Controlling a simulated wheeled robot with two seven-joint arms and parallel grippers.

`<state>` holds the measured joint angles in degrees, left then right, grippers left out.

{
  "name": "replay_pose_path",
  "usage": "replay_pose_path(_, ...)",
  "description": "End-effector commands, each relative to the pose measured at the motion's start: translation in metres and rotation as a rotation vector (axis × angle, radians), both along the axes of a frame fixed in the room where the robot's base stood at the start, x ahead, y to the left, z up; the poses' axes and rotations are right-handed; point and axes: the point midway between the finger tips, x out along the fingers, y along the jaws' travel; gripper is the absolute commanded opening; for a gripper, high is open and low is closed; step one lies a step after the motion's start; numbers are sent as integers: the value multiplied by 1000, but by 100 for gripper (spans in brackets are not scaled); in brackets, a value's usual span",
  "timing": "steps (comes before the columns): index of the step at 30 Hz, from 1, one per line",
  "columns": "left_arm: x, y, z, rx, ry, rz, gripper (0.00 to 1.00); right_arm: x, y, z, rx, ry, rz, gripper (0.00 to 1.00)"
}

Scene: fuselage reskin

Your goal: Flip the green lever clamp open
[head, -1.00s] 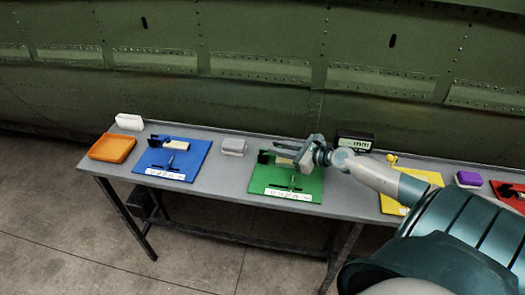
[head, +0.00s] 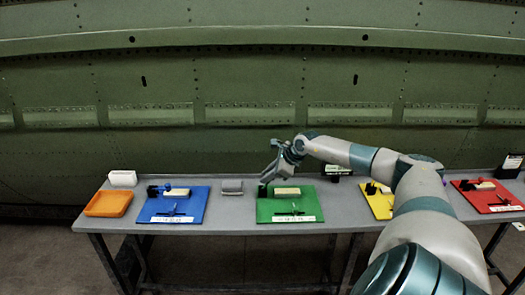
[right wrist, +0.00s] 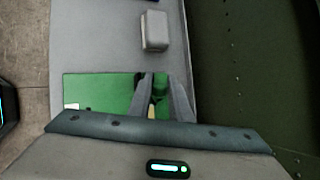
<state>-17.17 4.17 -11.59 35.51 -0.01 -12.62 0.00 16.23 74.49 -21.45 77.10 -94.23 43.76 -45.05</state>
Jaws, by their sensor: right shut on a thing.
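The green board (head: 290,211) lies on the grey bench and carries the green lever clamp, whose dark block (head: 263,190) is at its rear left. A cream block (head: 287,191) sits beside it. My right gripper (head: 268,178) is just above the dark block, fingers pointing down, shut on the clamp's lever. In the right wrist view the green board (right wrist: 98,93) lies under the fingers (right wrist: 160,98). A dark part and a bit of green show between them. The lever is mostly hidden, so I cannot tell its exact angle. My left gripper is not in view.
A blue board (head: 173,210) with a similar clamp, an orange tray (head: 108,204) and a grey block (head: 232,187) stand to the left. A yellow board (head: 379,205) and a red board (head: 490,199) are to the right. The green fuselage wall (head: 250,110) rises behind the bench.

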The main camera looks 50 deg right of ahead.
Motion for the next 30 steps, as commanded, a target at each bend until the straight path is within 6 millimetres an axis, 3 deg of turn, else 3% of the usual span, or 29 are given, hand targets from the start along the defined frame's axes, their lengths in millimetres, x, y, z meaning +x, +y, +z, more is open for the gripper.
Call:
replay_pose_path(7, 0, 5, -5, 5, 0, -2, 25, 9, -4, 5, -88, 96, 2, 0)
replay_pose_path(30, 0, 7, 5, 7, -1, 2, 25, 28, 11, 1, -345, 402, 1, 0)
